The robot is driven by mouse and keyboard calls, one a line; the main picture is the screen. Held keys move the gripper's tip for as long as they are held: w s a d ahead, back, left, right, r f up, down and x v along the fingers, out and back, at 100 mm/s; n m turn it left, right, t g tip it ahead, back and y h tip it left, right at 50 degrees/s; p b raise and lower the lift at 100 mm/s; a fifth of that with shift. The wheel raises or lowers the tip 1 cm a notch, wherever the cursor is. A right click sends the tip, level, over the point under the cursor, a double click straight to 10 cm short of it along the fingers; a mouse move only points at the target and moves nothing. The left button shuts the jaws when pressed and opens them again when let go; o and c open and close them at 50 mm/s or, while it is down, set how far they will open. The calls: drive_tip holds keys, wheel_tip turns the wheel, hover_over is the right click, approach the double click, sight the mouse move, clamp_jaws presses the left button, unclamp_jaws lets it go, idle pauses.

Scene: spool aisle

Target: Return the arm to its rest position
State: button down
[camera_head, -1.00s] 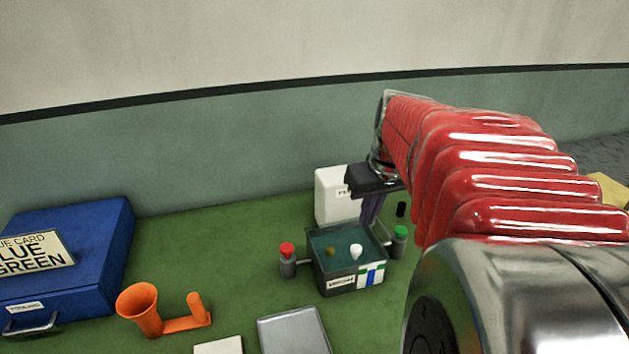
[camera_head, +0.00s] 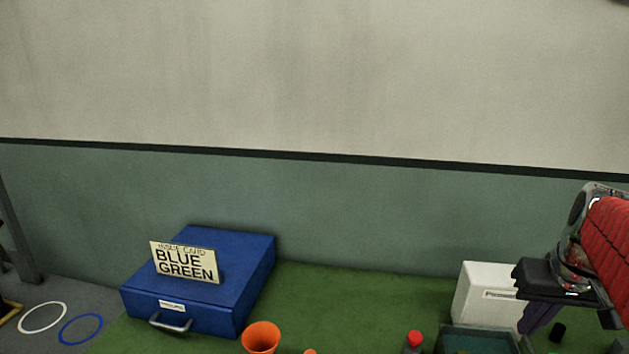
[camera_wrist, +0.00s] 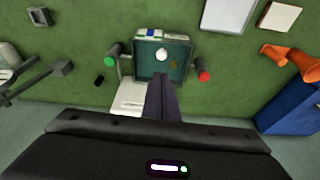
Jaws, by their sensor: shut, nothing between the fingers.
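My gripper (camera_head: 541,316) is at the right edge of the head view, on the end of my red-sleeved arm. Its dark fingers point down, in front of the white box (camera_head: 480,292). In the wrist view the fingers (camera_wrist: 161,92) are together with nothing between them. They hang over the green surface, near the edge of the dark open-topped box (camera_wrist: 148,70). A white knob-like piece (camera_wrist: 161,55) is inside that box. Most of my arm lies outside the head view.
A blue case (camera_head: 235,265) bears a card (camera_head: 185,262) reading "BLUE GREEN". Red-capped (camera_wrist: 204,76) and green-capped (camera_wrist: 111,61) pieces flank the dark box. White (camera_head: 42,317) and blue (camera_head: 81,329) rings lie on the grey floor at left.

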drive_tip(key=s+a+f+n+t, duration=0.1)
drive_tip(key=s+a+f+n, duration=0.1)
drive_tip(key=a, duration=1)
drive_tip(key=s+a+f+n+t+y, duration=0.1)
drive_tip(key=s+a+f+n, duration=0.1)
drive_tip(key=a, duration=1.1)
drive_tip(key=shift+s+f, duration=0.5)
drive_tip(key=shift+s, duration=0.55)
